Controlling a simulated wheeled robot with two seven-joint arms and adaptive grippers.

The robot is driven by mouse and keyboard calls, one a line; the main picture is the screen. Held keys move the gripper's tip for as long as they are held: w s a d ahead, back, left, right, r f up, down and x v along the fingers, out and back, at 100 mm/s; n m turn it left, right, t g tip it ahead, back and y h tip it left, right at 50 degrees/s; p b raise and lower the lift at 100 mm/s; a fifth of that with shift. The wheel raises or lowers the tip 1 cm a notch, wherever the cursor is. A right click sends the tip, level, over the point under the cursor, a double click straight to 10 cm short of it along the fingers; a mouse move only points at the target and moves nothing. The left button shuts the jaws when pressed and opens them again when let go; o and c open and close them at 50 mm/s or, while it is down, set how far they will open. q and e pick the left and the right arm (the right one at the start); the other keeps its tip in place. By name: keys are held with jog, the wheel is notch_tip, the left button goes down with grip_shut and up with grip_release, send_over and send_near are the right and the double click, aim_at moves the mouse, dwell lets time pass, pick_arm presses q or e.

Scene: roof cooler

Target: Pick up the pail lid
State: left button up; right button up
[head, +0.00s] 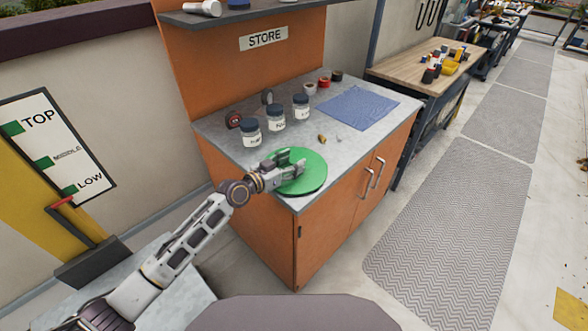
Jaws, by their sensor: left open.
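The pail lid (313,180) is a round green disc lying on the grey top of the orange cabinet, near its front left corner. My left gripper (299,164) is over the lid's left and upper part and covers some of it. Its jaws are open. I cannot tell whether the fingers touch the lid. My right gripper does not show.
Several white jars with dark caps (275,118) stand behind the lid. A blue cloth (357,107) lies at the back right of the cabinet top (372,142). Small items lie between them. A shelf (240,14) overhangs the back.

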aim_at(291, 162)
pick_arm(q)
jog(key=shift+c, duration=0.2)
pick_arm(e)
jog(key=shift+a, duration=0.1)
pick_arm(q)
jog(key=c, duration=1.1)
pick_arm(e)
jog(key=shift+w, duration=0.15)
pick_arm(q)
jog(key=shift+o, duration=0.2)
jog(key=shift+r, duration=0.1)
notch_tip(291, 162, up, 9)
jog(key=shift+f+p, duration=0.2)
jog(key=shift+p, duration=0.4)
jog(key=shift+r, duration=0.55)
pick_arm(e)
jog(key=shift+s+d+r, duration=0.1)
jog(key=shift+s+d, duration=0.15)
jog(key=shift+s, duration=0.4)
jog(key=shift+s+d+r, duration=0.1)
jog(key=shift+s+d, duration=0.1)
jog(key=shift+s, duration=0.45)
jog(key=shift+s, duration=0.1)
